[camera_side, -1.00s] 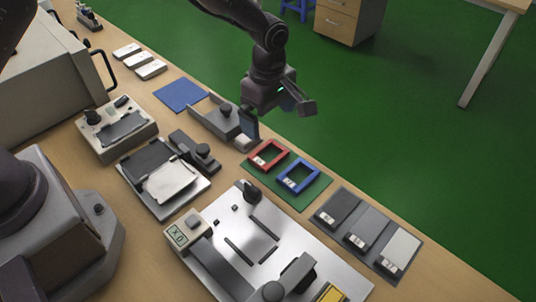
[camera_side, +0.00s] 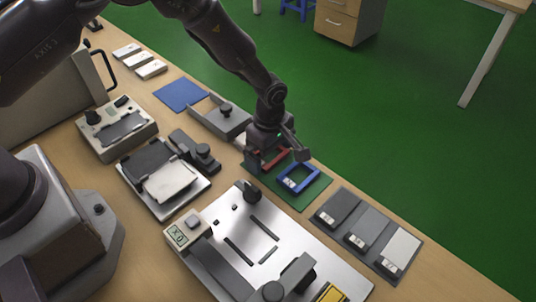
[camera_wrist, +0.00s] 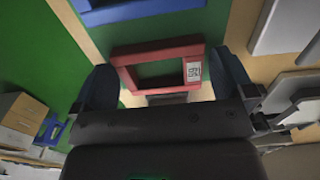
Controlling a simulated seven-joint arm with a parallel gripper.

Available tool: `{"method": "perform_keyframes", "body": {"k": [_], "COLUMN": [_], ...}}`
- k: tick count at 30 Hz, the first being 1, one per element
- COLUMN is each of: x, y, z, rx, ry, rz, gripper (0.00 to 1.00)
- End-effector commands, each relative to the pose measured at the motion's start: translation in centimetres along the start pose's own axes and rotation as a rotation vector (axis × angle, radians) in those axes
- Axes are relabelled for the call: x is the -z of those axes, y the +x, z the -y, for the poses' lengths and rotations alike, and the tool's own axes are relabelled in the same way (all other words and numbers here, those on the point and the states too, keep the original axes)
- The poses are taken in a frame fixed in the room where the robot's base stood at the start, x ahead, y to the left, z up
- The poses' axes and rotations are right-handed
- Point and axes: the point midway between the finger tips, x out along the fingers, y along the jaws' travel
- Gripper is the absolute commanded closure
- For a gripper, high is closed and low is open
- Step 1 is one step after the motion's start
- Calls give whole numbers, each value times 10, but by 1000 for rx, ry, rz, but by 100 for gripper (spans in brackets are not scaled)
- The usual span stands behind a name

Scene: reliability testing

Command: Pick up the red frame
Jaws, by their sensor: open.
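The red frame (camera_side: 278,157) lies on the green mat (camera_side: 309,200), partly hidden behind my gripper in the side view. In the wrist view the red frame (camera_wrist: 158,52) shows between my two fingers, with a white label on its right side. My gripper (camera_side: 272,158) is open and low over the red frame, one finger to each side of it. In the wrist view my gripper (camera_wrist: 165,85) has dark blue finger pads, and I cannot tell whether they touch the frame. The blue frame (camera_side: 299,179) lies beside the red one on the same mat.
A grey tray with several sample plates (camera_side: 366,233) lies right of the mat. A metal plate fixture (camera_side: 265,235) stands in front. The table edge runs behind the mat.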

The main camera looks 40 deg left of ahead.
Motion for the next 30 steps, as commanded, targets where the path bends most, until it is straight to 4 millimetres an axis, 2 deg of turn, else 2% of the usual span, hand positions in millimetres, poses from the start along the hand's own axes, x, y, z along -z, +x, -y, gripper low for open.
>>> {"method": "perform_keyframes", "body": {"k": [2, 7, 15, 20, 25, 30], "x": [0, 0, 0, 0, -1, 8], "y": [0, -1, -1, -8, -33, -68], "z": [0, 0, 0, -1, -1, 27], "rx": [0, 0, -1, -2, -2, -1], "ry": [0, 0, 0, 0, -1, -1], "rz": [0, 0, 0, 0, 2, 1], "gripper": [0, 37, 38, 38, 38, 38]}}
